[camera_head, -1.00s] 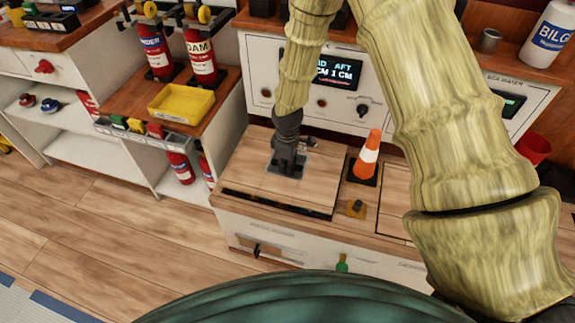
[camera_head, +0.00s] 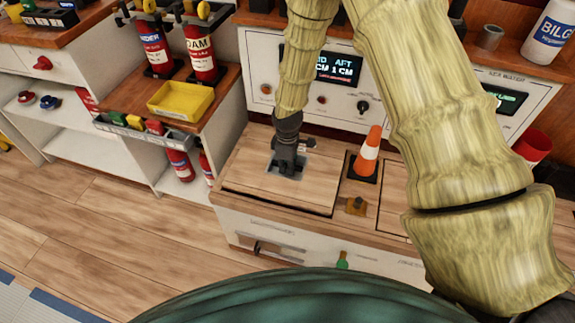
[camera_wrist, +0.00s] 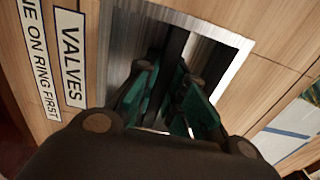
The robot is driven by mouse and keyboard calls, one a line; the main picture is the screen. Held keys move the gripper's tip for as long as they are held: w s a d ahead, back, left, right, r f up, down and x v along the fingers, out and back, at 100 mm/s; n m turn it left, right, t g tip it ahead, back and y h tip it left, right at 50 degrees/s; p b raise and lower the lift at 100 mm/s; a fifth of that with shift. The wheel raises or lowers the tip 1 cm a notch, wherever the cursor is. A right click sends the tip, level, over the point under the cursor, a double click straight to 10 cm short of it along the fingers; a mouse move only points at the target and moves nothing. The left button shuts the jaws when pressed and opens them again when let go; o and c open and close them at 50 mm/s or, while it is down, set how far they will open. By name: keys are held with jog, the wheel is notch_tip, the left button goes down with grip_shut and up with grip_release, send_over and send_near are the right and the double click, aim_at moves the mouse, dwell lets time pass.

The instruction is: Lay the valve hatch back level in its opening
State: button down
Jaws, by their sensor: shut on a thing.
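The valve hatch (camera_head: 285,200) is a wooden panel in the bench top. It looks about level with the wood around it, with a thin dark line along its front edge. A grey metal plate (camera_head: 274,172) sits in it. My gripper (camera_head: 287,166) points down at this plate and is shut on the hatch's pull. In the wrist view the green-padded fingers of my gripper (camera_wrist: 170,108) reach into the bright metal recess (camera_wrist: 228,38). The wood of the hatch (camera_wrist: 113,50) carries a "VALVES" label (camera_wrist: 70,52). The pull itself is mostly hidden between the fingers.
An orange and white cone (camera_head: 368,155) stands just right of the hatch on a dark base. A small brass fitting (camera_head: 355,206) is in front of it. A panel with a lit display (camera_head: 338,67) rises behind. A yellow tray (camera_head: 180,101) is on the left bench.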

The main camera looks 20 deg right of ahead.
jog(key=shift+f+b, duration=0.3)
jog(key=shift+f, duration=0.95)
jog(key=c, duration=1.4)
grip_release()
notch_tip(320, 180, up, 12)
